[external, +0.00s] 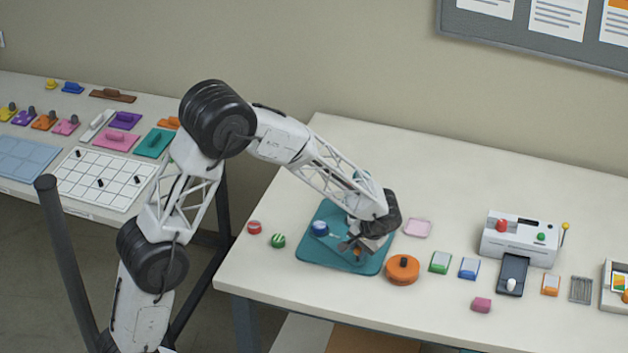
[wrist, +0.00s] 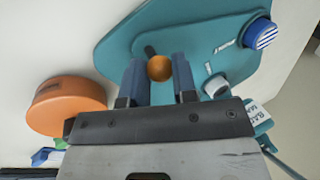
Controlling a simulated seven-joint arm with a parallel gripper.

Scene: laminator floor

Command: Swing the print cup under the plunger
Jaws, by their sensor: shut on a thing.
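The teal press (external: 310,250) has a flat rounded base on the table, also in the wrist view (wrist: 115,50). A round blue piece with a white-striped top (external: 320,228) sits at the base's left side; it also shows in the wrist view (wrist: 262,35) and looks like the print cup. A smaller white round part with a dark centre (wrist: 215,86) lies nearer my fingers. My gripper (external: 357,247) is low over the base, its fingers (wrist: 159,75) shut around an orange ball knob (wrist: 160,68) on a dark stem. The plunger cannot be made out; my arm hides part of the press.
An orange round tin (external: 403,270) stands close right of the base. Red (external: 254,227) and green striped (external: 278,240) round pieces lie to its left. A pink tray (external: 417,227) lies behind right. A white laminator (external: 521,239) stands farther right. The table's front left is clear.

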